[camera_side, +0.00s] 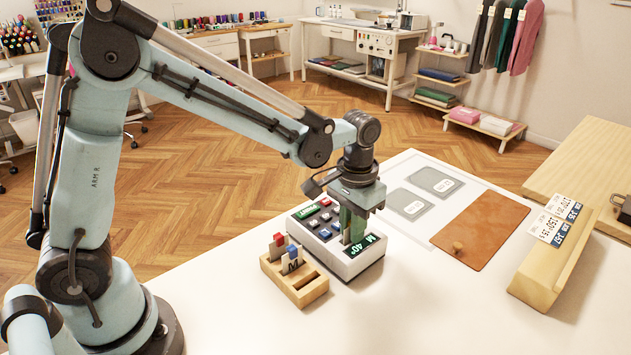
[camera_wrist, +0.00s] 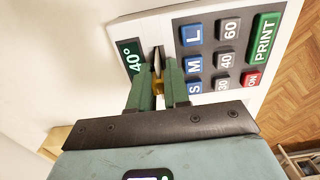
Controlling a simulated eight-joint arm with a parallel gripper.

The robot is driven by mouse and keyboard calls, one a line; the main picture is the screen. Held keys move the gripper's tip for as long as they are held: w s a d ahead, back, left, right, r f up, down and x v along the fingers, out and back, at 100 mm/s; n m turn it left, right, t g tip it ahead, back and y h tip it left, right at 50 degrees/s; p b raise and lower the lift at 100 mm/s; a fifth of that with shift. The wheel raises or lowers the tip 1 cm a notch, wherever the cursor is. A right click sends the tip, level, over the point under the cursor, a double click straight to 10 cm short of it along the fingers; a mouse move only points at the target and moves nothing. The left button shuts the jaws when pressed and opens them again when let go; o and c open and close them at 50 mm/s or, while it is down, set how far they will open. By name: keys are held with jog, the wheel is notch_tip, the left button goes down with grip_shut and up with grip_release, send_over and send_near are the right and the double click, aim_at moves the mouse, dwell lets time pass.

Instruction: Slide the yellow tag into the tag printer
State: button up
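The tag printer (camera_side: 362,261) is a white box on the white table; its display reads M 40°. It also shows in the wrist view (camera_wrist: 190,16), with size, number and PRINT keys. My gripper (camera_side: 352,238) points down over the printer's display end. In the wrist view my gripper's green fingers (camera_wrist: 160,88) close around a small yellow piece, the yellow tag (camera_wrist: 158,87). The tag's far end meets a dark slot beside the display; how deep it sits is hidden. In the side view the fingers hide most of the tag.
A wooden tag holder (camera_side: 315,290) stands beside the printer with a red-topped tag (camera_side: 279,241) and a blue-topped tag (camera_side: 293,253). A brown leather board (camera_side: 485,228), grey pieces (camera_side: 409,204) and a wooden block (camera_side: 536,287) with printed labels lie to the right. The front table is clear.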

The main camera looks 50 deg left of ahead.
jog(key=o, duration=0.4)
notch_tip(320, 180, up, 12)
jog(key=shift+r, duration=0.1)
dwell(0.6)
jog(key=shift+s+a+f+t, duration=0.65)
jog(key=shift+s+a+t, duration=0.6)
jog(key=shift+s, duration=0.65)
jog(key=shift+s+a+f+t, duration=0.7)
jog(key=shift+s+a+t, duration=0.5)
jog(key=shift+s, duration=0.7)
jog(key=shift+s+a+f+t, duration=0.65)
jog(key=shift+s+a+t, duration=0.6)
jog(key=shift+s, duration=0.65)
